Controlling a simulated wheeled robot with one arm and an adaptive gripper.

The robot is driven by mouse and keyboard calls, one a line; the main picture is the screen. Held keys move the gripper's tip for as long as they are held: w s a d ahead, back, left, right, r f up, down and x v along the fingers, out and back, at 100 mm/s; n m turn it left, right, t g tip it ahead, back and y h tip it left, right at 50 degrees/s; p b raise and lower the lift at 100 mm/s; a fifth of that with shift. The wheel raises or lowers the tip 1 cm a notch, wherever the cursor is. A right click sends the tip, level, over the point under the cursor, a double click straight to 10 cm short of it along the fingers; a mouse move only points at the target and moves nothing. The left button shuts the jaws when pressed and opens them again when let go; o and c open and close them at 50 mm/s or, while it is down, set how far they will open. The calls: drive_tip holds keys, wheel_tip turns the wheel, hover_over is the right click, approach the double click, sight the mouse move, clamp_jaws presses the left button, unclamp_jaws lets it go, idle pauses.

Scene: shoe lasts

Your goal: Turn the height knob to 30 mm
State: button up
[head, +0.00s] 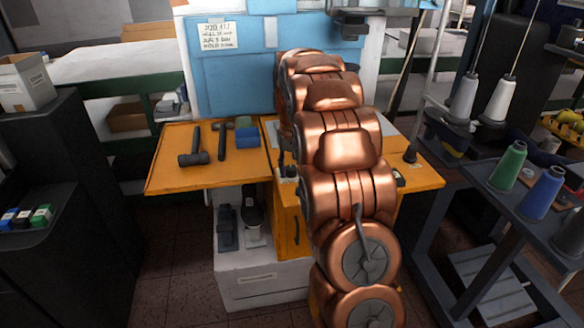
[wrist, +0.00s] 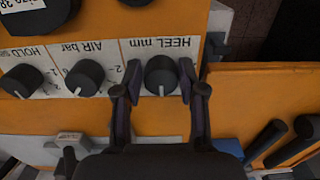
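In the wrist view, a dark round knob (wrist: 161,75) sits on a white scale plate whose upside-down label reads "HEEL mm" (wrist: 160,44). Its pale pointer mark points towards the bottom of the picture. No label reading "height" shows, and the scale figures beside this knob are largely hidden. My gripper (wrist: 160,72) is open, with one finger on each side of the knob. Small gaps seem to show, but I cannot tell contact for sure. In the head view, my copper arm hides the gripper and the knob.
An "AIR bar" knob (wrist: 85,78) and a "HOLD" knob (wrist: 22,81) sit left of my fingers. In the head view, hammers (head: 194,145) and a blue block (head: 247,135) lie on the orange table (head: 175,178). Thread cones (head: 508,166) stand on the right.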

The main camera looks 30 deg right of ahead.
sight(291, 168)
drive_tip(key=shift+o, duration=1.4)
drive_tip(key=shift+r, duration=0.1)
wheel_tip(291, 168, up, 12)
